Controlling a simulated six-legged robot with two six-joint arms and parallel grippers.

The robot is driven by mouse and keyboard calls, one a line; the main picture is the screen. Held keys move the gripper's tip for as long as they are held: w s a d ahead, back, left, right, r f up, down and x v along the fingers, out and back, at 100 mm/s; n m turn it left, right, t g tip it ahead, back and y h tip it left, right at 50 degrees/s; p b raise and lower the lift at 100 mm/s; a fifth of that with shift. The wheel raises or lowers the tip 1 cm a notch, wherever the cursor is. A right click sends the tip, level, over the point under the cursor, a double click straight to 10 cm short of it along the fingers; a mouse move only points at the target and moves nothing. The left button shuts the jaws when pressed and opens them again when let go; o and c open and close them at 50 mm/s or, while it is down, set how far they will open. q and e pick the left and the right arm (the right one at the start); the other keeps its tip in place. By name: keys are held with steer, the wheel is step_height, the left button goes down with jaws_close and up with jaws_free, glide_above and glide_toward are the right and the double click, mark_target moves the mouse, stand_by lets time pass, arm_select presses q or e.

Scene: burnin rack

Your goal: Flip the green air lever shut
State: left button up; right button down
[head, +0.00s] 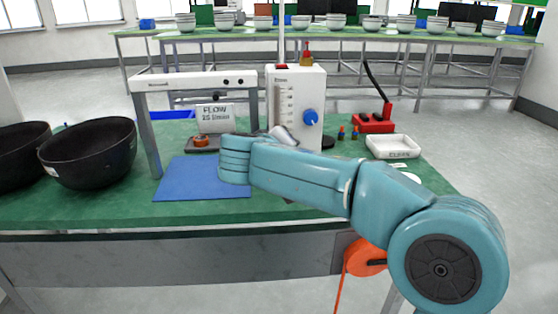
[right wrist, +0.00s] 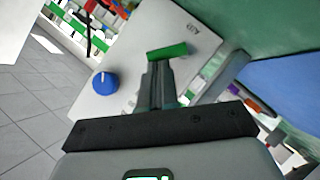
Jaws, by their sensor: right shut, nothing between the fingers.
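The green air lever (right wrist: 168,51) shows in the right wrist view as a short green bar on the face of a white box (right wrist: 125,55). In the head view my right arm hides the lever and covers the lower front of the white box (head: 312,85). My right gripper (right wrist: 160,72) is shut and empty, its fingertips right at the lever's near side; I cannot tell whether they touch it. In the head view the gripper is mostly hidden behind my arm. My left gripper is in neither view.
The box has a blue knob (head: 310,117), also in the right wrist view (right wrist: 105,83). A white gantry (head: 190,82), a FLOW sign (head: 214,117), a blue mat (head: 190,180) and black bowls (head: 88,153) stand left. A red device (head: 374,124) and white tray (head: 392,147) stand right.

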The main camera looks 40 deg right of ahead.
steer(key=b, duration=0.1)
steer(key=d+m+y, duration=0.1)
steer(key=s+m+y+b, duration=0.1)
steer(key=shift+d+f+t+b, duration=0.25)
steer(key=shift+t+b, duration=0.05)
steer(key=shift+s+d+f+m+t+y+b, duration=0.15)
steer(key=shift+d+m+t+y+b, duration=0.1)
steer(key=shift+m+y+b, duration=0.3)
steer(key=shift+s+d+f+m+t+y+b, duration=0.15)
steer(key=shift+d+m+y+b, duration=0.1)
steer(key=shift+m+y+b, duration=0.25)
arm_select(q)
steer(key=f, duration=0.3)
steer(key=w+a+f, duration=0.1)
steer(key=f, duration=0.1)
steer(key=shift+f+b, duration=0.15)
steer(key=shift+b, duration=0.15)
arm_select(e)
steer(key=shift+d+f, duration=0.1)
steer(key=shift+d, duration=0.05)
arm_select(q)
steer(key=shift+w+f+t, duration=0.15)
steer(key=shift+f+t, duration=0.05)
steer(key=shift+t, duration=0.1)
arm_select(e)
steer(key=shift+s+d+f, duration=0.1)
steer(key=shift+s+d, duration=0.05)
steer(key=shift+d, duration=0.05)
